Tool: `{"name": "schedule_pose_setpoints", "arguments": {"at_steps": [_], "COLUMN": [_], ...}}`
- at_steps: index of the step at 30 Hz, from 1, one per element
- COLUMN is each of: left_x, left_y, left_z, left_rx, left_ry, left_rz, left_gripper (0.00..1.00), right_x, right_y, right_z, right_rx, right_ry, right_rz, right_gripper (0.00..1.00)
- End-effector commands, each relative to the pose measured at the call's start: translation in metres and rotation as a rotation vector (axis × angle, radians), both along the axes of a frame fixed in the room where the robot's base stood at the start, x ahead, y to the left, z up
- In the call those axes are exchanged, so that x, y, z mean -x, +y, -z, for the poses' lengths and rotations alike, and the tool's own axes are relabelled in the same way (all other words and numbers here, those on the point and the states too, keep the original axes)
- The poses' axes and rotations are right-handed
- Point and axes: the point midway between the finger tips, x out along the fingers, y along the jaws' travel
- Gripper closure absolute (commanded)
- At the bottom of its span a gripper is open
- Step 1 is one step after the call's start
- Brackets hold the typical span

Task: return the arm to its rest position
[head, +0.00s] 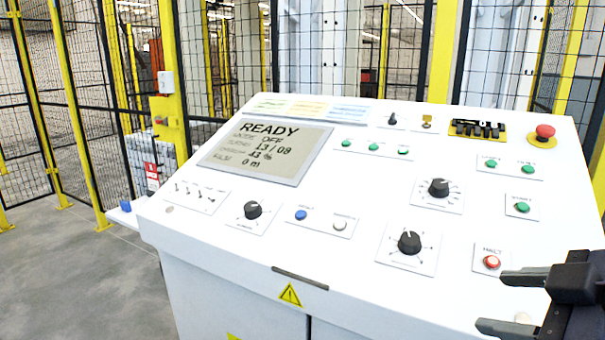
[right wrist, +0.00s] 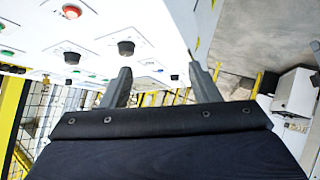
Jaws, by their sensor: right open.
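My right gripper (head: 497,302) is at the lower right of the head view, over the right front edge of the white control panel (head: 350,220). Its two dark fingers are apart with nothing between them. In the right wrist view, the open fingers (right wrist: 162,88) point toward the panel's underside of the picture edge, with no contact visible. The red-capped button (head: 491,262) lies just left of and above the fingertips in the head view. My left gripper is in neither view.
The panel carries a screen (head: 268,150) reading READY, black knobs (head: 409,242), green buttons and a red mushroom button (head: 545,131). Yellow-framed mesh fencing (head: 60,110) stands behind and left. Grey floor (head: 60,270) at the left is clear.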

Motion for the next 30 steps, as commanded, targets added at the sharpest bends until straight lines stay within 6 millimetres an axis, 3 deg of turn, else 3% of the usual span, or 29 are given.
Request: {"name": "schedule_pose_setpoints", "arguments": {"at_steps": [2,14,23,30], "left_x": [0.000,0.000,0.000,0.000], "left_y": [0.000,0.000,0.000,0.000], "left_z": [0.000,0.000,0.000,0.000], "left_rx": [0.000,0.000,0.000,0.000], "left_ry": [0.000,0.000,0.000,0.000], "left_rz": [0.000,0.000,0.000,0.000], "left_gripper": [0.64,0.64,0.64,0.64], "right_x": [0.000,0.001,0.016,0.042], "right_y": [0.000,0.011,0.026,0.043], "right_z": [0.001,0.074,0.159,0.231], "right_rx": [-0.001,-0.200,-0.406,-0.564], "right_ry": [0.002,0.207,0.438,0.630], "right_rz": [0.001,0.172,0.396,0.614], "right_gripper": [0.44,0.44,0.44,0.44]}}
